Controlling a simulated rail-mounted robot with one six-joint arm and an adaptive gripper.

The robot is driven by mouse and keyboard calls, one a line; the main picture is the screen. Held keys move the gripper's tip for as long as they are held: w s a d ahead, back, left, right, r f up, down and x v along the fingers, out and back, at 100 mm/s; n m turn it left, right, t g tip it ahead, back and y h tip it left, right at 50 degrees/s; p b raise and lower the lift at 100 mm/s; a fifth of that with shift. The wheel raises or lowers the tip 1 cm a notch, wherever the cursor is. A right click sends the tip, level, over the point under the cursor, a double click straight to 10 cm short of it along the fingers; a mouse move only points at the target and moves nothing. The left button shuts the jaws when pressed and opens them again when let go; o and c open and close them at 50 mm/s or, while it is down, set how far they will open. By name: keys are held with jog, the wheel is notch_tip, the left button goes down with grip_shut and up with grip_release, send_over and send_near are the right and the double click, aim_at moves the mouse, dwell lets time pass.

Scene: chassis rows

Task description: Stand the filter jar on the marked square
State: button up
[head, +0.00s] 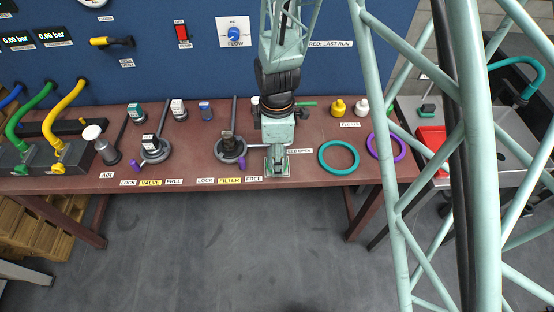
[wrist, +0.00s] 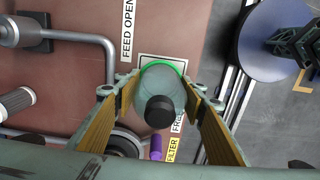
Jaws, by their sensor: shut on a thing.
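The filter jar (wrist: 163,88) is a pale, see-through cylinder with a black knob facing the wrist camera. My gripper (wrist: 160,100) is shut on it, with one finger along each side. A bright green arc shows at the jar's far edge. A white-outlined marked square (wrist: 143,56) shows partly behind the jar; the jar covers most of it. Whether the jar touches the surface there I cannot tell. In the head view my gripper (head: 277,160) points down near the bench's front edge, right of the filter housing (head: 230,153), and hides the jar and the square.
The filter housing stands close on the left, with a purple piece (wrist: 156,147) beside it in the wrist view. A grey pipe (wrist: 85,38) runs near the "FEED OPEN" label. Teal (head: 338,157) and purple (head: 385,146) rings lie to the right. The bench front edge is close.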

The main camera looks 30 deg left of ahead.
jog(key=shift+f, duration=0.1)
jog(key=o, duration=0.9)
jog(key=shift+r, duration=0.2)
jog(key=shift+r+p, duration=0.85)
jog(key=shift+r, duration=5.1)
